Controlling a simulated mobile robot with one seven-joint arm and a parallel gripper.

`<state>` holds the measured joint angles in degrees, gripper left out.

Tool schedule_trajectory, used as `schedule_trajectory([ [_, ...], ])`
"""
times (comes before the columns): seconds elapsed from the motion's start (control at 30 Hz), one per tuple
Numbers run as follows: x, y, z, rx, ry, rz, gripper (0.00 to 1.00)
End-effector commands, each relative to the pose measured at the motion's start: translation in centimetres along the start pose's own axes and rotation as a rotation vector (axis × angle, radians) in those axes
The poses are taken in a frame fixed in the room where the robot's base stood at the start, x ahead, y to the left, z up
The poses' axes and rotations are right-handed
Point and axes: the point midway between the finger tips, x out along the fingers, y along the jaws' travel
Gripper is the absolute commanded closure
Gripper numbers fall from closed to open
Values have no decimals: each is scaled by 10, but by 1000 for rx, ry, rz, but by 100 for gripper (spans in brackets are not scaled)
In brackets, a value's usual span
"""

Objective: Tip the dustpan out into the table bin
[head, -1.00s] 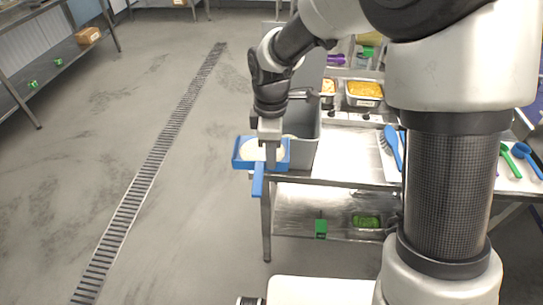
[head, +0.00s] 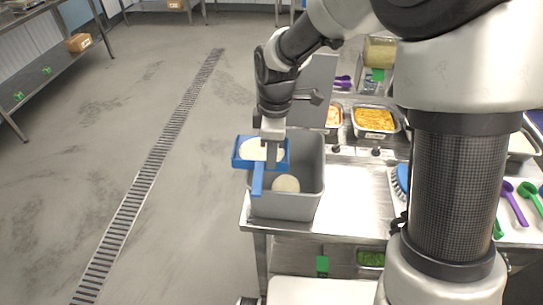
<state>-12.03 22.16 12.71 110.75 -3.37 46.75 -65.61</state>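The blue dustpan (head: 240,163) hangs from my gripper (head: 271,140), with its handle pointing toward the front of the picture. A pale, rice-like heap (head: 256,150) lies in the pan. My gripper looks shut on the dustpan, though the fingertips are partly hidden. The grey table bin (head: 290,208) stands open on the near left corner of the steel table. The dustpan overlaps the bin's left side in the picture; its exact height above the rim cannot be told. A round pale patch (head: 286,184) shows inside the bin.
The steel table (head: 350,205) is bare right of the bin. Food trays (head: 375,121) stand behind. A blue brush (head: 401,180) and purple and green scoops (head: 513,203) lie to the right. Open floor with a drain grate lies left.

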Motion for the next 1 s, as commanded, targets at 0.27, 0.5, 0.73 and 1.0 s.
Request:
schedule_trajectory([
  [0.27, -6, 2, 10, 13, 241, 4, 100],
  [0.5, -12, 1, 13, 9, 414, 5, 100],
  [0.73, -16, 1, 20, 11, 583, 2, 100],
  [1.0, -26, 2, 35, 18, 945, 2, 100],
])
